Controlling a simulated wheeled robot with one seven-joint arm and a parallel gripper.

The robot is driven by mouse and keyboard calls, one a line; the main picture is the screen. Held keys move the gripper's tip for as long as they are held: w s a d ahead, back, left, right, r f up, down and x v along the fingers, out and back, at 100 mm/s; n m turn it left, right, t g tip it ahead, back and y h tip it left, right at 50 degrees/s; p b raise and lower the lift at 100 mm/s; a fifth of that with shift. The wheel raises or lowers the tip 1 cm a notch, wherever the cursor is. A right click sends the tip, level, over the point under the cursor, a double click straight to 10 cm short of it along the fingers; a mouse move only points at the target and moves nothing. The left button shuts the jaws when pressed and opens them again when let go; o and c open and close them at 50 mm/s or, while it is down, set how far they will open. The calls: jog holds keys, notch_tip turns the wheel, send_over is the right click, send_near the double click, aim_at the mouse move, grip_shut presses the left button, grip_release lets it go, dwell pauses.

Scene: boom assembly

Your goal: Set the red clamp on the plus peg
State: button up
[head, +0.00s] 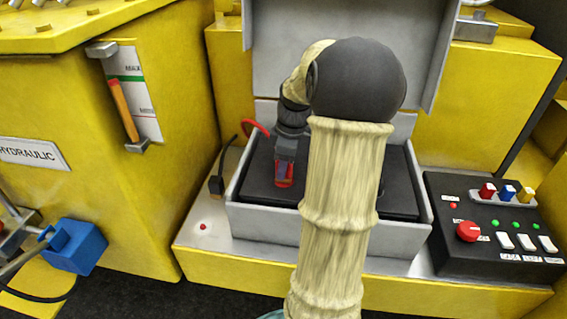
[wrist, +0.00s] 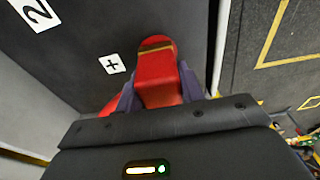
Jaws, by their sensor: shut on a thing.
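My gripper (head: 285,172) is shut on the red clamp (head: 284,183), over the left part of the black battery top in the grey box. In the wrist view the red clamp (wrist: 157,75) sits between the two fingers of my gripper (wrist: 160,92), pointing away from the palm. A white plus label (wrist: 112,64) lies on the dark surface just left of the clamp's tip. A red cable (head: 256,127) arcs to the left behind my gripper. I cannot make out the plus peg; the clamp and my gripper may hide it. Whether the clamp touches anything is unclear.
The grey box wall (head: 310,232) surrounds the dark battery top (head: 400,195), with a raised grey lid (head: 275,50) behind. A black clamp (head: 216,185) on a cable stands left of the box. A control panel (head: 490,240) is at right. My arm covers the box's middle.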

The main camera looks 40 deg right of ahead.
jog(key=shift+f, duration=0.55)
dwell(0.4)
jog(key=o, duration=1.3)
jog(key=shift+o, duration=0.2)
jog(key=shift+b, duration=0.3)
notch_tip(320, 180, up, 17)
jog(key=s+d+b, duration=0.1)
jog(key=s, duration=0.1)
jog(key=shift+d, duration=0.3)
jog(key=w+a+f+m, duration=0.2)
jog(key=w+a+f, duration=0.1)
jog(key=a+f, duration=0.5)
jog(key=s+a+f+m, duration=0.3)
jog(key=s+a+f, duration=0.1)
jog(key=a+f, duration=0.4)
jog(key=s+a+f+m+t+h, duration=0.1)
jog(key=s+a+f+m, duration=0.2)
jog(key=a+f, duration=0.4)
jog(key=s+a, duration=0.1)
jog(key=a, duration=0.3)
jog(key=shift+s+f, duration=0.15)
jog(key=shift+f, duration=0.2)
